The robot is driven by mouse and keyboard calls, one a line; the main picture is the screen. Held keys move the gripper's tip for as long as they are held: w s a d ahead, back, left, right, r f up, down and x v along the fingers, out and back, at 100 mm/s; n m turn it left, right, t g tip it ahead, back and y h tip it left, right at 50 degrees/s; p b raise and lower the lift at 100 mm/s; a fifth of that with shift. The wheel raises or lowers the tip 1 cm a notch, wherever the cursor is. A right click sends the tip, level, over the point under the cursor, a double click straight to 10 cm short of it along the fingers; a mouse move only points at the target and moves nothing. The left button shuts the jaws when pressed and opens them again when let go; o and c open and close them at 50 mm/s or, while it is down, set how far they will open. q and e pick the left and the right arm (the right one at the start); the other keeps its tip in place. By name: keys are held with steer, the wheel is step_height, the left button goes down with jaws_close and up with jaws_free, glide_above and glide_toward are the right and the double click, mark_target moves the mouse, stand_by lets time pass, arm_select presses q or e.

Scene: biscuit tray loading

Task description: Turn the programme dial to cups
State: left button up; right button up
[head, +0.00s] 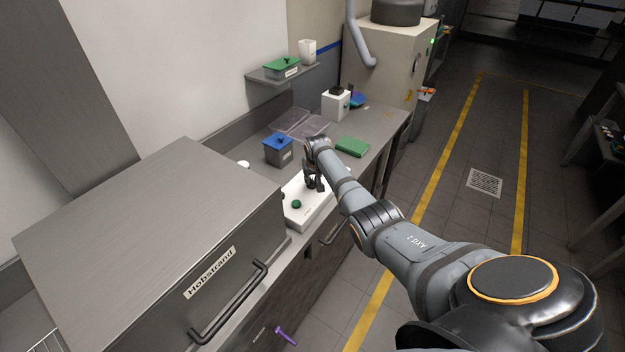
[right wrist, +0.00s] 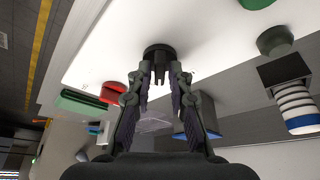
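The programme dial (right wrist: 158,52) is a black round knob on a white panel (right wrist: 215,25), in the upper middle of the right wrist view. My right gripper (right wrist: 159,75) has its two fingers apart, one on each side of the dial's raised part; whether they touch it is hard to tell. In the head view my right gripper (head: 314,184) reaches down over the white panel (head: 300,213) and hides the dial. The dial's markings are not readable. My left gripper is not in view.
A green button (head: 296,204) sits on the panel near the gripper. A steel cabinet (head: 140,225) labelled Hobstrand stands to the left. Behind are a blue-lidded box (head: 278,149), clear trays (head: 310,127) and a green block (head: 352,147). The floor at right is open.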

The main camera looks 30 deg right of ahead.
steer(key=shift+o, duration=0.8)
steer(key=shift+r, duration=0.1)
steer(key=v, duration=1.2)
